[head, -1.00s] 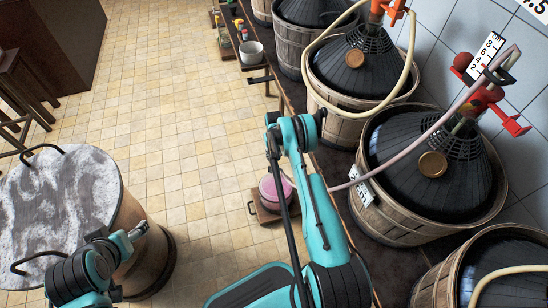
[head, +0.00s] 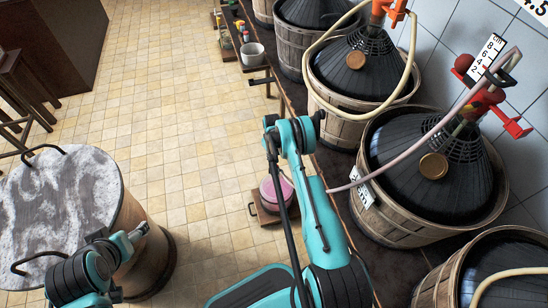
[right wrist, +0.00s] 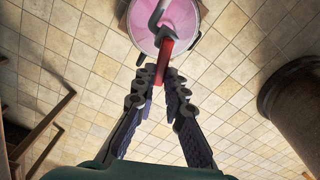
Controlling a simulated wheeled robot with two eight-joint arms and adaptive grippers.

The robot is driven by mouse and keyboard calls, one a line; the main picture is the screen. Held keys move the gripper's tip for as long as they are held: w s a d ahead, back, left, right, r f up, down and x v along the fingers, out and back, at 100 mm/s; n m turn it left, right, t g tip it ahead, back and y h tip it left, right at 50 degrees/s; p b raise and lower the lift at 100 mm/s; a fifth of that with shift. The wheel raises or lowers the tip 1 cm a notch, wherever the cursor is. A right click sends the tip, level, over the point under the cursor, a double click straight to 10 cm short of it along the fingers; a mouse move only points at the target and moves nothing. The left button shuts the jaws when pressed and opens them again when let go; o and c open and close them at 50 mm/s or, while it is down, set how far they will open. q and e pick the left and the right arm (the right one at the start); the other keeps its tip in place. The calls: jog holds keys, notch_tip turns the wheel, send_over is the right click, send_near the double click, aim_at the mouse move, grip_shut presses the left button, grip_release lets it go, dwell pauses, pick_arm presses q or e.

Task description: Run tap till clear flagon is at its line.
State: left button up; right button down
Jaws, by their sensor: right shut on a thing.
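The clear flagon (head: 277,191) holds pink liquid and stands on a low wooden stand by the bench; my right arm partly covers it in the head view. In the right wrist view its round pink top (right wrist: 185,22) shows from above. My right gripper (right wrist: 161,76) is shut on a red tap lever (right wrist: 164,58), above and beside the flagon. A grey curved spout (right wrist: 157,14) shows over the flagon. I cannot make out a line on the flagon or the liquid level against it.
Black-topped demijohns in wooden baskets (head: 400,215) line the bench at right, with a pink hose (head: 400,158) running down from one. A round barrel table (head: 60,205) stands at left. A white pot (head: 252,53) stands farther back. The tiled floor between is clear.

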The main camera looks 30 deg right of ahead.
jog(key=shift+a+n, duration=0.1)
jog(key=shift+n, duration=0.3)
jog(key=c, duration=1.6)
grip_release()
jog(key=shift+f, duration=0.1)
jog(key=shift+o, duration=0.2)
notch_tip(320, 180, up, 12)
